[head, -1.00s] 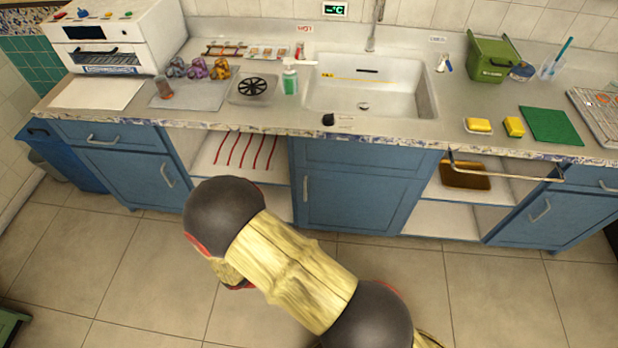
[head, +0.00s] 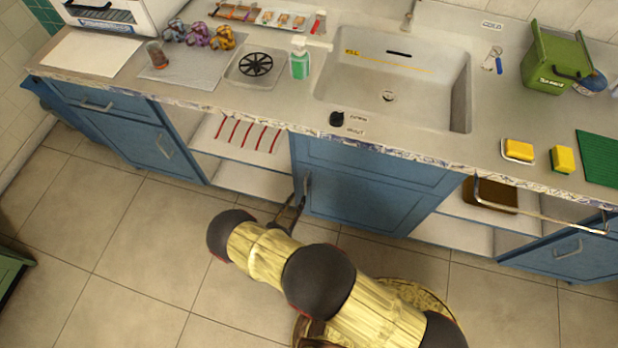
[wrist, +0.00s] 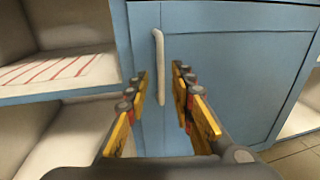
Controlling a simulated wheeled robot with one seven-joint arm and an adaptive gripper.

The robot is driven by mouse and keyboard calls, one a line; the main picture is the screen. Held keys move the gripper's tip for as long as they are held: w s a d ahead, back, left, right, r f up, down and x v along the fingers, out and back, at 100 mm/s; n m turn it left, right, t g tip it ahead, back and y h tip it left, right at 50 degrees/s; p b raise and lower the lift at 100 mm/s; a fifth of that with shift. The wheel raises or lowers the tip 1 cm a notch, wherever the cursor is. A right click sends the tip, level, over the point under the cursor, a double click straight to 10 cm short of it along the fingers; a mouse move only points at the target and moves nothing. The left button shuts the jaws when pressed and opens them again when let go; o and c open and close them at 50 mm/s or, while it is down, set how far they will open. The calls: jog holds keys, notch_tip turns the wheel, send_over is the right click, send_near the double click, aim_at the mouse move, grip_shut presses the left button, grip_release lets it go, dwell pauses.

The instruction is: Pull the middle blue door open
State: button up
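The middle blue door (head: 372,195) is shut under the sink. It fills much of the wrist view (wrist: 230,90). Its upright pale handle (wrist: 159,65) is near the door's left edge; in the head view the handle (head: 306,184) is small and close to my fingers. My gripper (head: 298,206) is low in front of the door's left side. In the wrist view my gripper (wrist: 160,75) is open, one yellow-and-dark finger on each side of the handle's line. The fingers look apart from the handle; their exact depth to it is hard to tell.
An open shelf with red stripes (head: 248,134) is left of the door. Another open shelf (head: 455,232) is on its right, with a metal rail (head: 540,207) above. The counter with the sink (head: 395,85) overhangs. The tiled floor (head: 140,225) is clear on the left.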

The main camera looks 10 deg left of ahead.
aim_at(305, 186)
jog(key=b+x, duration=0.1)
jog(key=x, duration=0.2)
jog(key=b+x, duration=0.1)
jog(key=x, duration=0.3)
jog(key=shift+w+r, duration=0.25)
jog(key=shift+w, duration=0.1)
jog(key=shift+d, duration=0.1)
jog(key=shift+c, duration=1.4)
grip_shut()
